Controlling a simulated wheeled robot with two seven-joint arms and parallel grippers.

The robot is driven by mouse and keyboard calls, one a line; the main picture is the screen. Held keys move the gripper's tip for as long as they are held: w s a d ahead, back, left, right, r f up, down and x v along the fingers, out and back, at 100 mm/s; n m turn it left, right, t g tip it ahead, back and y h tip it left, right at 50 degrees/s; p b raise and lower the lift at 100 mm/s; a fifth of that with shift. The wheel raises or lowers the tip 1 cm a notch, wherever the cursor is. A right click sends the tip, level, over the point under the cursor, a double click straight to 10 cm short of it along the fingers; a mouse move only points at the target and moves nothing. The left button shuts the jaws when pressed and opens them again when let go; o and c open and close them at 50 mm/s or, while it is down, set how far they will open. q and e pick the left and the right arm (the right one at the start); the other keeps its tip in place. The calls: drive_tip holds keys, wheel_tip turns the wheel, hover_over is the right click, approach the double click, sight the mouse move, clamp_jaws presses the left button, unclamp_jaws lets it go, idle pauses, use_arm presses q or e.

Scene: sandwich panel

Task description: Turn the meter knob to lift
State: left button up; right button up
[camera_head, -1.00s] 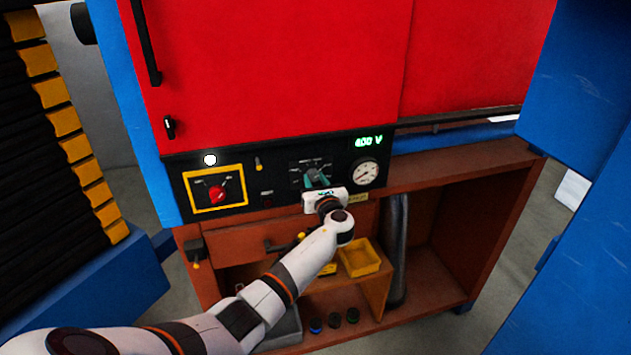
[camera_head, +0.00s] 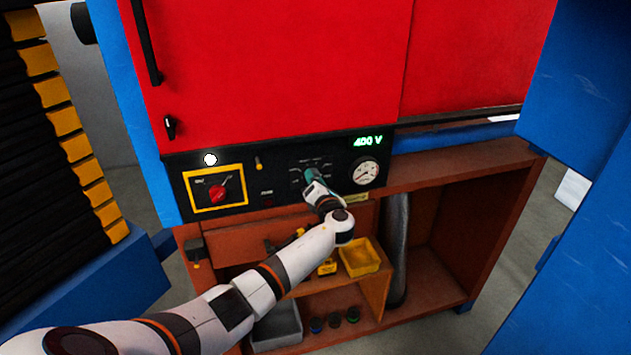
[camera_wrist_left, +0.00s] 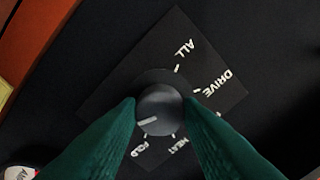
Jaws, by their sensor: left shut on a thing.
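The meter knob (camera_wrist_left: 161,106) is a round dark knob on a black label plate (camera_wrist_left: 226,86) in the left wrist view. The plate reads ALL, DRIVE, HEAT and what looks like FOLD; a LIFT label is not visible. The knob's white pointer mark faces the lower left, towards the left finger. My left gripper (camera_head: 312,176) has its green fingers on either side of the knob, shut on it. In the head view the gripper hides the knob on the black control panel (camera_head: 280,170). My right gripper is not in view.
A red switch (camera_head: 217,192) in a yellow frame sits left on the panel. A round dial gauge (camera_head: 366,172) and a green 400 V display (camera_head: 368,141) are at the right. Below are a yellow bin (camera_head: 360,259) and shelf. Blue structures stand at both sides.

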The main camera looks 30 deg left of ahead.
use_arm(q)
drive_tip(key=shift+w+a+r, duration=0.1)
drive_tip(key=shift+r, duration=0.25)
drive_tip(key=o, duration=0.8)
drive_tip(key=shift+o, duration=0.9)
drive_tip(key=shift+f, duration=0.3)
drive_tip(key=b+v, duration=0.2)
drive_tip(key=v, duration=1)
drive_tip(key=shift+b, duration=0.3)
drive_tip(key=shift+f, duration=0.1)
